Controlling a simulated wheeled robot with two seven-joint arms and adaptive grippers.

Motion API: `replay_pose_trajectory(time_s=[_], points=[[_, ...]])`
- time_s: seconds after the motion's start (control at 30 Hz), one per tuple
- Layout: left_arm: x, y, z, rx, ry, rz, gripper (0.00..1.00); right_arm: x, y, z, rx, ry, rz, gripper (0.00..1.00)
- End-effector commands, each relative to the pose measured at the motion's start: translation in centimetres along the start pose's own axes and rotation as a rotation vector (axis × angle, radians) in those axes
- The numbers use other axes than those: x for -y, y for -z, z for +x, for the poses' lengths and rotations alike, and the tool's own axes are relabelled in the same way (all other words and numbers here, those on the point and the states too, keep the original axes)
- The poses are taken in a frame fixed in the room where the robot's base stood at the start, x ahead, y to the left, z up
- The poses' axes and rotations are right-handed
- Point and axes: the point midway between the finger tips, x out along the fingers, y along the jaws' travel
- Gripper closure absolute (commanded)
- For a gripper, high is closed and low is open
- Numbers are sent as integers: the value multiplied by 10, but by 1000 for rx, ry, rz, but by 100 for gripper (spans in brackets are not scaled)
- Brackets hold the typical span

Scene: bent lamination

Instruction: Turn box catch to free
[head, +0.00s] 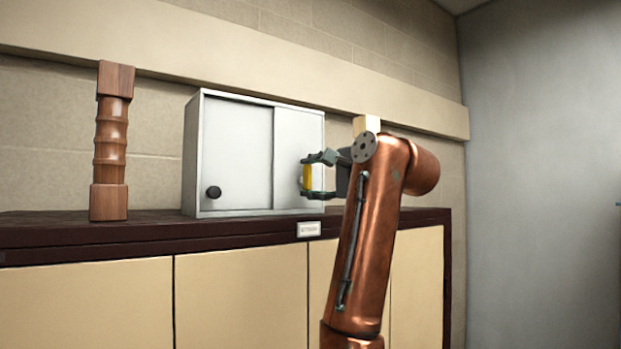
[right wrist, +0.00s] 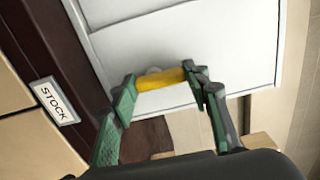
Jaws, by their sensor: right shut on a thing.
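A light grey box (head: 236,150) with a two-panel front stands on the cabinet top. A yellow catch (head: 307,177) sits on the right part of its front. It stands upright in the head view and also shows in the right wrist view (right wrist: 160,80), with a small pale round piece behind it. My right gripper (head: 305,178) is shut on the yellow catch, one finger at each end of it; the fingers also show in the right wrist view (right wrist: 159,77). A black round knob (head: 213,192) is at the lower left of the box's front. My left gripper is not in view.
A turned wooden post (head: 110,142) stands left of the box on the dark cabinet top (head: 155,226). A "STOCK" label (right wrist: 54,101) is on the cabinet's front edge. A pale wooden block (head: 366,124) shows behind my right arm. A wall is close behind the box.

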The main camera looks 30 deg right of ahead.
Motion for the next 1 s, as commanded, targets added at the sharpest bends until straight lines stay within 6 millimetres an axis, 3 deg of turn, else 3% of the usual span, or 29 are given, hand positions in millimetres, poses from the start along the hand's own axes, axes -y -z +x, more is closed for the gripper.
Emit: replay_pose_trajectory(time_s=[0.33, 0.37, 0.6, 1.0], points=[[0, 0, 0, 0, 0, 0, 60, 0, 1, 0, 0, -1, 6, 81], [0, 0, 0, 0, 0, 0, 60, 0, 1, 0, 0, -1, 6, 56], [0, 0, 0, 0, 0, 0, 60, 0, 0, 0, 0, -1, 5, 40], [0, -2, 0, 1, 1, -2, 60, 1, 0, -9, 0, 2, 3, 39]])
